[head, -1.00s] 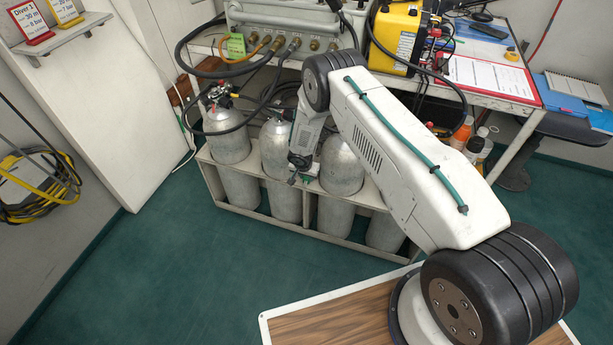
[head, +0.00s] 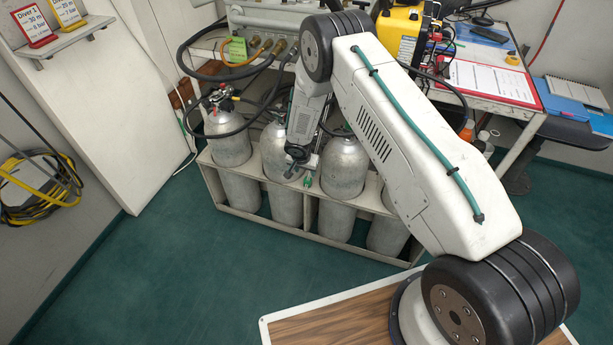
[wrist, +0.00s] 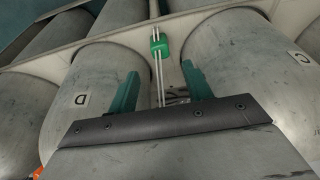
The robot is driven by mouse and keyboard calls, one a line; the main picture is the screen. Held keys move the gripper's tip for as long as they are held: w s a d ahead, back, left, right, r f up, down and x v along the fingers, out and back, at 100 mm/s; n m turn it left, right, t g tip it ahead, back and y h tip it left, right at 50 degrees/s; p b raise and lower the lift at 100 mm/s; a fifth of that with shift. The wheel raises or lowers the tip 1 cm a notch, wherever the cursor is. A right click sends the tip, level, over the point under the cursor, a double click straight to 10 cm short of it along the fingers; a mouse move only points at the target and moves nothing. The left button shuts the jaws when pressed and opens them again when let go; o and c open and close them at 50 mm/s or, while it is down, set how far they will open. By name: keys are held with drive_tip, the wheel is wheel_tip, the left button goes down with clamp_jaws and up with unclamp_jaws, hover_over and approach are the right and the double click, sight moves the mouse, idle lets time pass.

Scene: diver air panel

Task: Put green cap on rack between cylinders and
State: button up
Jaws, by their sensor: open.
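The green cap (head: 308,182) sits at the top rail of the cylinder rack (head: 330,198), between the two middle cylinders. In the wrist view the cap (wrist: 159,45) is on the pale rail, with thin light rods or cords running past it, between the cylinder marked D (wrist: 85,105) and the one marked C (wrist: 250,75). My gripper (head: 302,172) is open above the rack, close to the cap. In the wrist view its teal fingers (wrist: 160,72) are spread and empty, with the cap beyond the gap between them, apart from both fingertips.
Several grey cylinders (head: 228,140) stand in the rack, with hoses around the left one. The bench behind holds a yellow unit (head: 400,35) and a red-edged clipboard (head: 490,82). My arm covers the rack's right part. The green floor (head: 190,270) in front is clear.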

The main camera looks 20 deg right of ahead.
drive_tip(key=shift+v, duration=1.65)
drive_tip(key=s+d+r+n+h, duration=0.1)
drive_tip(key=s+d+r, duration=0.15)
drive_tip(key=r, duration=1.25)
drive_tip(key=s+d+r+h, duration=0.1)
drive_tip(key=s+d+r, duration=0.15)
drive_tip(key=r, duration=1.15)
drive_tip(key=s+d+r+n, duration=0.1)
drive_tip(key=s+d+r, duration=0.2)
drive_tip(key=s+r, duration=1)
drive_tip(key=s+a+r+n+y, duration=0.1)
drive_tip(key=s+r, duration=0.2)
drive_tip(key=s, duration=0.6)
drive_tip(key=s+r+n+g+y, duration=0.1)
drive_tip(key=s+r+n, duration=0.1)
drive_tip(key=s, duration=0.7)
drive_tip(key=s+a+r+n+y, duration=0.1)
drive_tip(key=s+r, duration=0.3)
drive_tip(key=s, duration=0.6)
drive_tip(key=shift+a+r+n+g+y, duration=0.35)
drive_tip(key=shift+n+y, duration=0.15)
drive_tip(key=shift+n, duration=0.1)
